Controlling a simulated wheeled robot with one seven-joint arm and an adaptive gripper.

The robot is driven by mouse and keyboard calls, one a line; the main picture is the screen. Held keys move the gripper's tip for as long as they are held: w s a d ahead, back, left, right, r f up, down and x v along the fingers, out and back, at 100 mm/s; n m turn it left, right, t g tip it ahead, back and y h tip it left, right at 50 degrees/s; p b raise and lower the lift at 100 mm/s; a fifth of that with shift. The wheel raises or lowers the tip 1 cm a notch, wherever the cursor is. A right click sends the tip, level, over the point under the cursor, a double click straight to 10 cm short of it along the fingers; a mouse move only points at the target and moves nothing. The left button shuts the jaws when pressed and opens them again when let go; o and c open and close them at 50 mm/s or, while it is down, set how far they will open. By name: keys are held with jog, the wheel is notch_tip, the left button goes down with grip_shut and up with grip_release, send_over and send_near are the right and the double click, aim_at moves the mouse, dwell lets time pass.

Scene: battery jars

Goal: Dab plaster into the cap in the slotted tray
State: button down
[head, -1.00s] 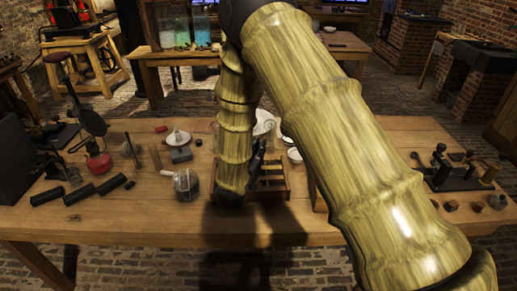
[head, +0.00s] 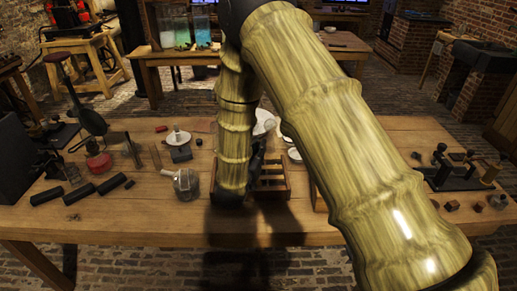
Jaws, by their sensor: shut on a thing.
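The slotted wooden tray (head: 287,190) stands near the middle of the table, with its left part hidden behind my arm. Its slots show as dark gaps between pale bars; I cannot make out the cap in it. My gripper (head: 257,164) shows only as a dark piece at the tray's left side, just right of my arm's lower link. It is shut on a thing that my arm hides. A white dish (head: 294,155) stands behind the tray, and a white rounded thing (head: 264,122) shows farther back, partly covered by my arm. I cannot tell which holds plaster.
A glass jar (head: 186,184) stands left of the tray. Black rods (head: 78,194) lie farther left, near a red-based flask (head: 98,163). A dark apparatus (head: 455,172) and small blocks stand at the right. The table's front strip is clear.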

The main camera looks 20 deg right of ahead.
aim_at(259, 142)
jog(key=shift+f+b, duration=1.05)
jog(key=shift+f, duration=0.5)
dwell(1.3)
jog(key=shift+r, duration=0.2)
dwell(0.7)
jog(key=shift+r+p, duration=2.05)
jog(key=shift+r, duration=1.6)
